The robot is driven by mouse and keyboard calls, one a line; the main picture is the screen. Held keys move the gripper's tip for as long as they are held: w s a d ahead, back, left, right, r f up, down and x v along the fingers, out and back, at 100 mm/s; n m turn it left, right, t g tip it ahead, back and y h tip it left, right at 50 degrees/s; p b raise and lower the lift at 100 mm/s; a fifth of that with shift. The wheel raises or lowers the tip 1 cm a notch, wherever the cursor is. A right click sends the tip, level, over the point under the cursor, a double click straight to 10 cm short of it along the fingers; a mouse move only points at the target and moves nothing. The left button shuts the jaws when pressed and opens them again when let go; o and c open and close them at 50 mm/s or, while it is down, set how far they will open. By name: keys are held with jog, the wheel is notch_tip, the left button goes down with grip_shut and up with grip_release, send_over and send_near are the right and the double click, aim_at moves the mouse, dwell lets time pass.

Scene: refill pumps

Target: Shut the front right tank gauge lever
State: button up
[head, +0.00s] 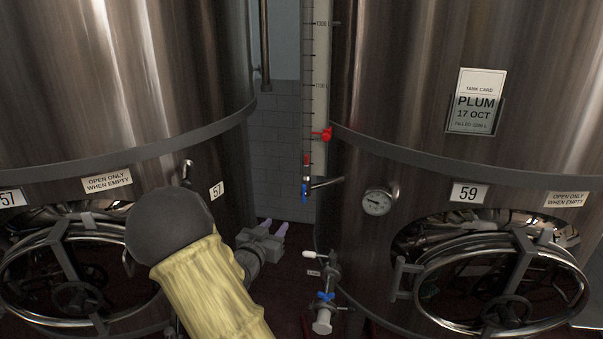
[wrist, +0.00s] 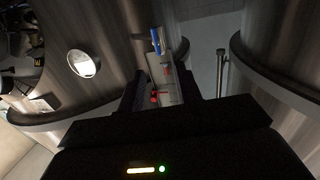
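The right tank (head: 430,120), labelled 59, has a sight gauge (head: 308,90) with a scale at its left edge. A blue lever (head: 304,190) hangs down at the gauge's lower end, beside a short metal pipe. A red lever (head: 322,134) sticks out sideways higher up. In the wrist view the blue lever (wrist: 156,40) is beyond the fingertips, and a red part (wrist: 155,98) shows between the fingers. My gripper (wrist: 162,82) is open, its dark fingers apart with nothing held. In the head view only my arm shows; the gripper is hidden.
A round dial (head: 377,202) sits on the right tank. Below are a drain valve (head: 325,298) with a blue handle and the round hatch (head: 505,285). The left tank (head: 120,80), labelled 57, stands close by. A narrow gap with a tiled wall (head: 280,140) separates the tanks.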

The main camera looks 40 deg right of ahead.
aim_at(303, 190)
jog(key=shift+s+d+r+h, duration=0.1)
jog(key=shift+d+r+h, duration=0.15)
jog(key=shift+r, duration=0.2)
jog(key=shift+s+d+r+h, duration=0.1)
jog(key=shift+r+h, duration=0.15)
jog(key=shift+r, duration=0.15)
jog(key=shift+w, duration=0.1)
jog(key=p+x, duration=0.5)
jog(key=x, duration=1.2)
jog(key=shift+w+d, duration=0.1)
jog(key=shift+d, duration=0.05)
jog(key=shift+f, duration=0.1)
grip_shut()
